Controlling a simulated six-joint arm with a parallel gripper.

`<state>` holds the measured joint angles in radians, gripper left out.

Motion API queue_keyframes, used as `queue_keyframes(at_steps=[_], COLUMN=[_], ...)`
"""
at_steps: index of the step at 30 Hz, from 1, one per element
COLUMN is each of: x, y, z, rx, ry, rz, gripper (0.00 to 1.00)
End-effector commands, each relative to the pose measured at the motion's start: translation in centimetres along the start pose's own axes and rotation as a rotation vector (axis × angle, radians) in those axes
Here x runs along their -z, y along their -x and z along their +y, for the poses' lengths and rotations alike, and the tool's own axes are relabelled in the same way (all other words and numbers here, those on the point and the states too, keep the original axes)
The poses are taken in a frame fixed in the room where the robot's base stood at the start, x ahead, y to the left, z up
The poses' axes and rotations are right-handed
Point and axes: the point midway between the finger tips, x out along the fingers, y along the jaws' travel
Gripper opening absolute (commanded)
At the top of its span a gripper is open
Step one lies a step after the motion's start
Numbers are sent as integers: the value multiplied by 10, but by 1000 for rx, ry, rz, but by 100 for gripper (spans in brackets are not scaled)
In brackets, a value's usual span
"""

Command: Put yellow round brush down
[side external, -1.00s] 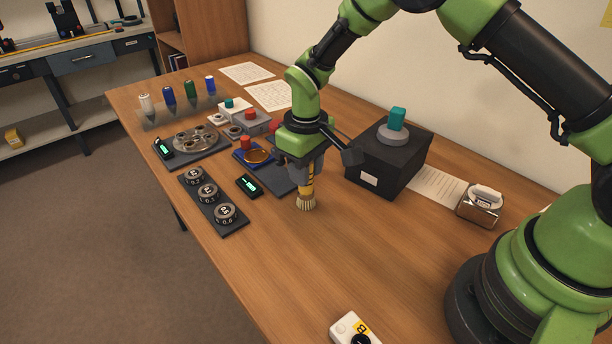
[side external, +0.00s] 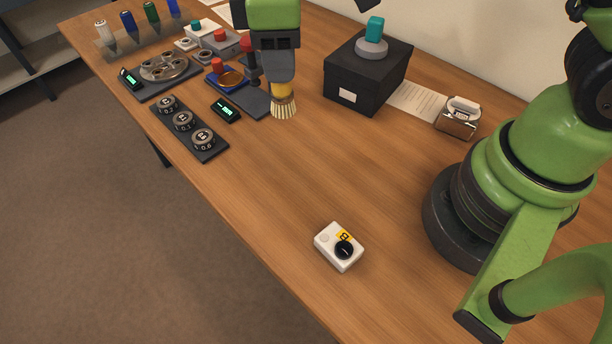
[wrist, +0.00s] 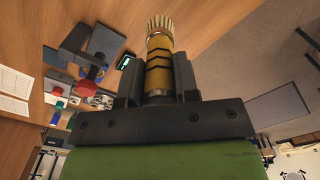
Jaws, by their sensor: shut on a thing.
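The yellow round brush (side external: 283,91) has pale bristles that point down toward the wooden table. My gripper (side external: 281,80) is shut on it, right of the small display block and left of the black box. In the wrist view, the yellow handle with dark stripes (wrist: 158,67) sits between the two fingers of my gripper (wrist: 157,88), with the bristles (wrist: 160,23) beyond them. I cannot tell whether the bristles touch the table.
A black box (side external: 366,75) with a teal-topped part stands to the right. A dark stand (side external: 253,99) lies close behind the brush. A row of black knobs (side external: 184,122) and a display block (side external: 226,110) are to the left.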

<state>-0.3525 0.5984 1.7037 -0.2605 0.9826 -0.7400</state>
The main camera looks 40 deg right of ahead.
Motion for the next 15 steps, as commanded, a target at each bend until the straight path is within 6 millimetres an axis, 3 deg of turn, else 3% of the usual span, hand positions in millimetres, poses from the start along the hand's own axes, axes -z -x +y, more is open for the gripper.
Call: queue_keyframes(at_steps=[3,6,11,15], x=[-11,-21,-31,-34], y=[1,1,-4,-28], z=[-39,-61,-79,-82], rx=[1,1,3,6], ry=[316,529,714,747], rz=[0,0,0,-5], gripper=[5,5,5,5])
